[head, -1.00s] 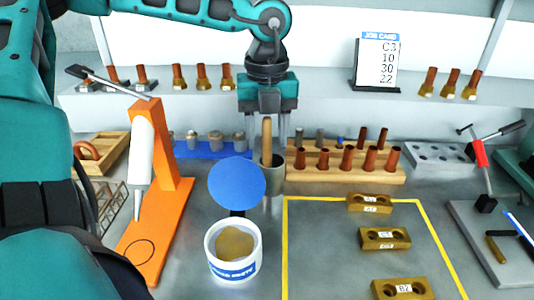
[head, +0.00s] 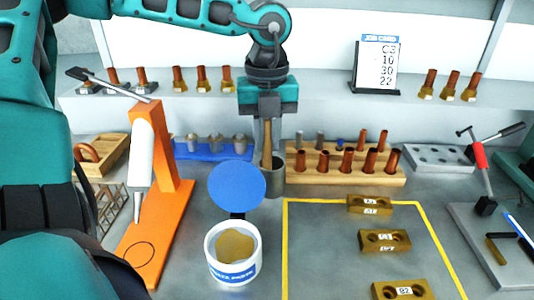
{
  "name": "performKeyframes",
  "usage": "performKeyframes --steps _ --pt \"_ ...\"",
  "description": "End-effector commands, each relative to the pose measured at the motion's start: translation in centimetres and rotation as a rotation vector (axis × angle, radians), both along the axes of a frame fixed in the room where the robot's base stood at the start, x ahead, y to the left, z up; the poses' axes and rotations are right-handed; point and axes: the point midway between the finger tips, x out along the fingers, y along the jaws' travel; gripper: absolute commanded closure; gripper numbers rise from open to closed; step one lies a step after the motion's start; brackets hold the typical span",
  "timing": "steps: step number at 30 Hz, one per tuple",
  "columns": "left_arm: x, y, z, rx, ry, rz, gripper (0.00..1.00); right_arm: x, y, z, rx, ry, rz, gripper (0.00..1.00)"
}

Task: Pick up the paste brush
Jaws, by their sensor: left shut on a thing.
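The paste brush (head: 266,145) stands upright in a grey metal cup (head: 272,182), its wooden handle showing above the rim and its lower end hidden inside. My left gripper (head: 267,128) comes down from above and is shut on the handle. A white paste tub (head: 234,272) with tan paste inside stands in front of the cup. Its blue lid (head: 237,186) is tilted up behind the tub and partly covers the cup's left side. My right gripper is not in view.
An orange stand (head: 160,200) holding a white nozzle is at left. A wooden rack (head: 345,173) with copper pieces stands right of the cup. Brass blocks (head: 385,241) lie inside a yellow outline. A job card (head: 377,63) stands on the back shelf.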

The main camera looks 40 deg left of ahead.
Motion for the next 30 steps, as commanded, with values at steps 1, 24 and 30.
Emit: performKeyframes --steps 1,24,30 --pt "0.0 0.0 0.0 0.000 0.000 0.000 1.00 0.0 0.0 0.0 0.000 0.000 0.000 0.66" --pt "0.1 0.0 10.8 0.003 -0.007 0.002 1.00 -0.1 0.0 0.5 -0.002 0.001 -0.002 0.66" --pt "0.1 0.0 16.4 0.003 -0.005 0.002 1.00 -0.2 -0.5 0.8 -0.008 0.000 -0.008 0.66"
